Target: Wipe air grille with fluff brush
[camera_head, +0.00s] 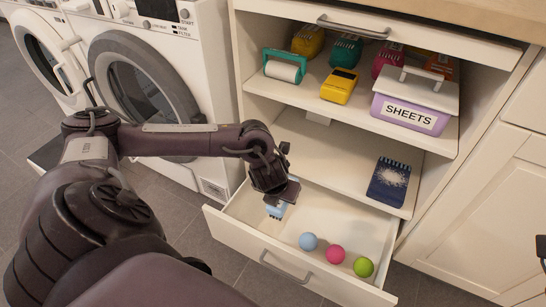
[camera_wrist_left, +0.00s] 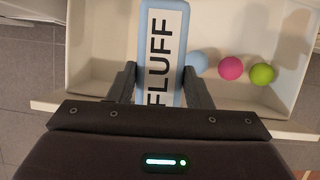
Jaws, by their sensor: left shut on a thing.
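The fluff brush is a light blue block with a white "FLUFF" label, seen in the left wrist view (camera_wrist_left: 178,50) and small in the head view (camera_head: 275,210). My left gripper (camera_head: 279,200) is shut on it, a finger on each long side, as the left wrist view shows (camera_wrist_left: 160,84). It holds the brush over the left part of the open drawer. The brush's underside is hidden. A small slatted panel (camera_head: 213,188) low on the nearer machine's corner may be the air grille; it is too small to be sure. A dark piece at the right edge may be my right gripper.
The open drawer (camera_head: 225,217) holds blue (camera_head: 308,241), pink (camera_head: 335,254) and green (camera_head: 363,267) balls. Above are shelves with a "SHEETS" box (camera_head: 410,110), a yellow box (camera_head: 339,86) and a dark blue pack (camera_head: 389,182). The washing machines (camera_head: 205,80) stand left.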

